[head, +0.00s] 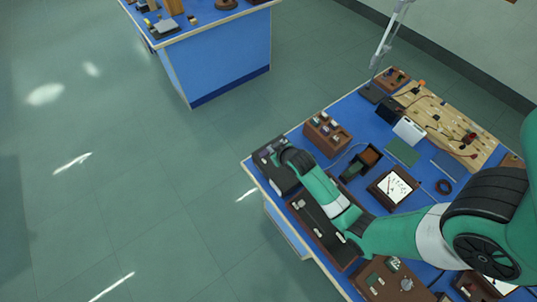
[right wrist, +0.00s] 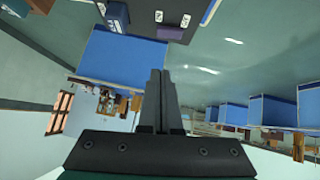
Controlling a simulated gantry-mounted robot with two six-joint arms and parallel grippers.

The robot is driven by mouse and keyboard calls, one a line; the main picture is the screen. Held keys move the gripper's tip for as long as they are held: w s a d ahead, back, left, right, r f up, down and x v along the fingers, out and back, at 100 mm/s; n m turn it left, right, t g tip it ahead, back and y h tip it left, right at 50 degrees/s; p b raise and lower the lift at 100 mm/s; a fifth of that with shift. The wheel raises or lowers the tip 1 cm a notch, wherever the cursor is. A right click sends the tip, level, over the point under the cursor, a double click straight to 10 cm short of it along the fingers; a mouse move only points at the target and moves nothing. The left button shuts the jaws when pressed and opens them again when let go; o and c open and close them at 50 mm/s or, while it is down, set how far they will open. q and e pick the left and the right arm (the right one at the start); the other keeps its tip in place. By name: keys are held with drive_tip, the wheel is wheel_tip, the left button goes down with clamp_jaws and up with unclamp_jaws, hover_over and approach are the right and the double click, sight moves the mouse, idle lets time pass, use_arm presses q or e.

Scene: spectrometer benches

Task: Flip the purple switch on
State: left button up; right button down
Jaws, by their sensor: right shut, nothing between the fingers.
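My right arm reaches across the bench in the head view to a dark box (head: 283,180) at the bench's near left corner. My right gripper (head: 272,153) is at the top of this box; its fingertips are small and partly hidden there. In the right wrist view, the gripper (right wrist: 158,75) is shut and empty, its fingers pointing up the picture towards a dark panel (right wrist: 148,14). Contact between fingertips and switch cannot be told. My left gripper is not in view.
On the blue bench stand a brown rack (head: 327,134), a meter with a white dial (head: 396,186), a long dark tray (head: 318,230) under my arm and a wooden pegboard (head: 450,128). Another blue bench (head: 215,58) stands apart at the back. Open floor lies left.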

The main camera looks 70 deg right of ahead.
sight(265, 149)
drive_tip(key=b+x, duration=0.1)
drive_tip(key=x, duration=0.3)
drive_tip(key=shift+f, duration=0.2)
drive_tip(key=f, duration=0.2)
drive_tip(key=d+f+b, duration=0.1)
drive_tip(key=f, duration=0.1)
drive_tip(key=shift+w+f, duration=0.1)
drive_tip(key=shift+f, duration=0.05)
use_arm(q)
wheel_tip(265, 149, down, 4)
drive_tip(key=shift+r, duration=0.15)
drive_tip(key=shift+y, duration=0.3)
